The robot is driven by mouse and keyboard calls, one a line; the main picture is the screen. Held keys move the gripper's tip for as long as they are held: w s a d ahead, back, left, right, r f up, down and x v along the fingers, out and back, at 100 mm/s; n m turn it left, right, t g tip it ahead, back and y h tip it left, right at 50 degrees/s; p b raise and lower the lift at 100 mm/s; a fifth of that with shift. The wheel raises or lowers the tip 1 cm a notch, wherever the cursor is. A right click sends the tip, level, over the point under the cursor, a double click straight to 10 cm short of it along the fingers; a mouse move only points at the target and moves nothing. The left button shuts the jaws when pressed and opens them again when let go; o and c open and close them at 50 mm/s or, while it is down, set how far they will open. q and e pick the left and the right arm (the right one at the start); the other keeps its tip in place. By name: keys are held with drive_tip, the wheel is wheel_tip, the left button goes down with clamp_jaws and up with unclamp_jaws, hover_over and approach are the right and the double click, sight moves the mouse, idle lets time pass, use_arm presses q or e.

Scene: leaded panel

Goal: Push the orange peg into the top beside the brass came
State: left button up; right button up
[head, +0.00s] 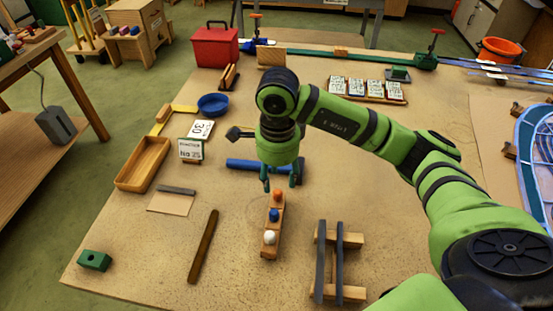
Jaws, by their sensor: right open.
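The orange peg (277,195) stands at the far end of a small wooden block (269,244), in line with a blue peg (274,215) and a white peg (269,237). My right gripper (280,184) points down above the orange peg, with its fingers apart on either side of the peg's head. I cannot tell whether they touch it. A blue leaded panel (521,150) is cut by the right edge. I cannot make out a brass came for certain. My left gripper is out of view.
Two dark bars on wooden blocks (338,265) stand right of the peg block. A dark brown stick (203,246) and a wooden tray (143,164) lie left. A blue bar (245,165) lies behind the gripper.

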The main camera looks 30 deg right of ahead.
sight(278, 191)
wheel_tip(278, 191, down, 4)
drive_tip(key=shift+f+p, duration=0.25)
drive_tip(key=shift+p, duration=0.45)
drive_tip(key=shift+f, duration=0.35)
clamp_jaws()
drive_tip(key=c, duration=0.7)
unclamp_jaws()
clamp_jaws()
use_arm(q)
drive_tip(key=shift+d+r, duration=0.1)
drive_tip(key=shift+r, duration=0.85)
